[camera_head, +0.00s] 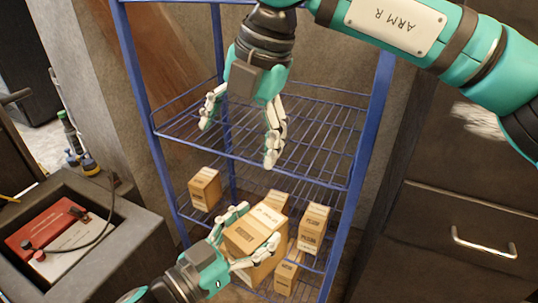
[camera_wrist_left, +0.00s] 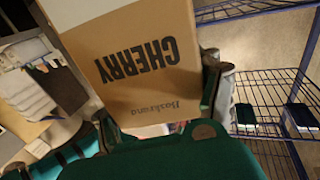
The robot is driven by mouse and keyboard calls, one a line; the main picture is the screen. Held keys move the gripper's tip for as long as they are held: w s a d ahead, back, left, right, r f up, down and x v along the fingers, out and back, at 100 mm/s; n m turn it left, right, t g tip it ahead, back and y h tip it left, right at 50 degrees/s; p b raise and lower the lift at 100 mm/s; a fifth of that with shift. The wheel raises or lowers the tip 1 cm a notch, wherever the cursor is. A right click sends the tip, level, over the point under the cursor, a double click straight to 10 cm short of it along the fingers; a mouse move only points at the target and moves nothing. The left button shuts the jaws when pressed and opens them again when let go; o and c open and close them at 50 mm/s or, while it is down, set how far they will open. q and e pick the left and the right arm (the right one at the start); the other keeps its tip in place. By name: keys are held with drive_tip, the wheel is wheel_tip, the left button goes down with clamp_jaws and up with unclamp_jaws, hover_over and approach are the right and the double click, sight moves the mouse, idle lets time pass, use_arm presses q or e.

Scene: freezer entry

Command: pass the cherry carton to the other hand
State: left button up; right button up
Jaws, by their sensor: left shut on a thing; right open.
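The cherry carton (camera_head: 254,232) is a brown box held in my left gripper (camera_head: 240,236), in front of the blue rack's lower shelf. In the left wrist view the carton (camera_wrist_left: 133,62) fills the upper middle, with "CHERRY" printed on its face. My left gripper is shut on it, with fingers on two sides. My right gripper (camera_head: 240,130) hangs above, pointing down, its fingers apart and empty. It is in front of the rack's upper shelf and clear of the carton.
A blue wire rack (camera_head: 358,150) stands behind both grippers. Its lower shelf holds several other cartons, one at the left (camera_head: 204,188) and one at the right (camera_head: 313,228). A dark bin with a red box (camera_head: 48,228) is at left. A drawer cabinet (camera_head: 460,225) is at right.

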sight(270, 211)
use_arm(q)
drive_tip(key=shift+s+r, duration=0.1)
use_arm(e)
drive_tip(key=d+f+m+h, duration=0.1)
drive_tip(key=f, duration=0.4)
drive_tip(key=d+f+m+h, duration=0.1)
drive_tip(key=d+f, duration=0.1)
drive_tip(key=f, duration=0.3)
drive_tip(key=d+f+m+g+h, duration=0.1)
drive_tip(key=f, duration=0.5)
drive_tip(key=shift+s+d+m+h, duration=0.2)
drive_tip(key=shift+m+h, duration=0.1)
drive_tip(key=shift+m, duration=0.1)
drive_tip(key=shift+w+r, duration=0.1)
drive_tip(key=c, duration=1.7)
use_arm(q)
drive_tip(key=o, duration=1.7)
drive_tip(key=shift+d, duration=0.1)
use_arm(e)
drive_tip(key=shift+a, duration=0.1)
use_arm(q)
drive_tip(key=shift+o, duration=0.7)
